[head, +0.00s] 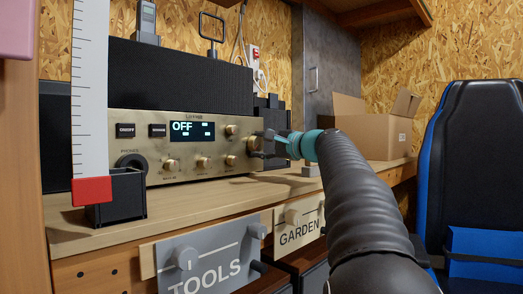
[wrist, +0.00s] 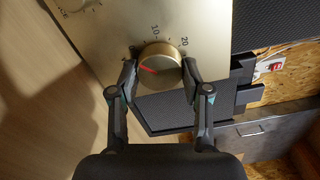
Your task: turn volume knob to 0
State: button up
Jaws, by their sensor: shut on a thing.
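The volume knob (wrist: 158,66) is a round brass knob with a red pointer line on the right end of the amplifier's gold front panel. In the wrist view its dial shows the marks 10 and 20, and the red line points to the left, away from both. My gripper (wrist: 160,80) is shut on the knob, one finger on each side. In the head view my gripper (head: 273,144) is at the right end of the amplifier (head: 215,128) and hides most of the knob. The amplifier's display (head: 192,131) reads OFF.
A white scale with a red block (head: 92,190) stands in front of the amplifier at left. A cardboard box (head: 370,133) is at right, beside a blue-black chair (head: 480,170).

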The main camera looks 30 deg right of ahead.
jog(key=shift+n, duration=0.4)
jog(key=o, duration=1.2)
jog(key=shift+c, duration=0.2)
jog(key=v, duration=1.2)
